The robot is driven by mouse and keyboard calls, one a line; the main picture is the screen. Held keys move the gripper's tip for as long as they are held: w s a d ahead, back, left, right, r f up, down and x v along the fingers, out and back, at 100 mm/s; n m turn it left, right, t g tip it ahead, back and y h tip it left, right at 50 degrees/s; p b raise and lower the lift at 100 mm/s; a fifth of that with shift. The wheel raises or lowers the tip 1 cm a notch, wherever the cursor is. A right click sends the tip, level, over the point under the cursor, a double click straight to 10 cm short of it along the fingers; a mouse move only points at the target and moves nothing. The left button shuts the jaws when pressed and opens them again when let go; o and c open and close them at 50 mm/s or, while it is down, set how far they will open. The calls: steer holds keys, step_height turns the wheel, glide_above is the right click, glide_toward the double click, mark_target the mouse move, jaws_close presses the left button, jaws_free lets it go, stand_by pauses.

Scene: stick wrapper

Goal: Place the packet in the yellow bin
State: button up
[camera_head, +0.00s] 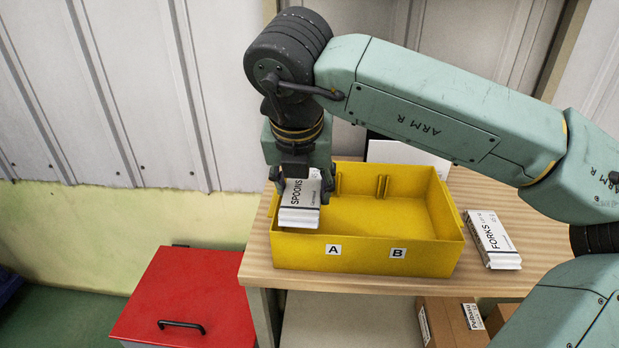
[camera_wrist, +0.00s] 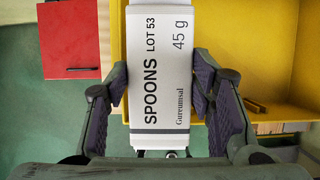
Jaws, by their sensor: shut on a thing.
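My gripper (camera_head: 301,183) is shut on a white packet (camera_head: 299,203) marked SPOONS, which hangs at the left end of the yellow bin (camera_head: 370,251). In the head view the packet overlaps the bin's left inside and its lower end reaches the front rim. In the wrist view the packet (camera_wrist: 160,65) sits between the two fingers, its label facing the camera, and covers part of the bin's left edge. The yellow bin (camera_wrist: 250,40) shows to its right. I cannot tell whether the packet touches the bin. The visible bin floor is empty.
A second packet, marked FORKS (camera_head: 492,239), lies on the wooden table (camera_head: 520,285) right of the bin. A white panel (camera_head: 407,155) stands behind the bin. A red box (camera_head: 187,292) with a black handle is below left. Cardboard boxes (camera_head: 446,321) sit beneath the table.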

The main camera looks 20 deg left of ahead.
mark_target(307, 185)
steer(key=w, duration=0.3)
steer(key=shift+w+a+f+p, duration=0.1)
steer(key=shift+a+p, duration=0.2)
steer(key=shift+a, duration=0.1)
steer(key=p+x, duration=0.1)
steer(key=x, duration=0.2)
steer(key=shift+f+p, duration=0.3)
steer(key=shift+p, duration=0.1)
steer(key=shift+f, duration=0.2)
steer(key=shift+f+b, duration=0.3)
steer(key=shift+b, duration=0.25)
steer(key=shift+f+b, duration=0.35)
steer(key=shift+b, duration=0.15)
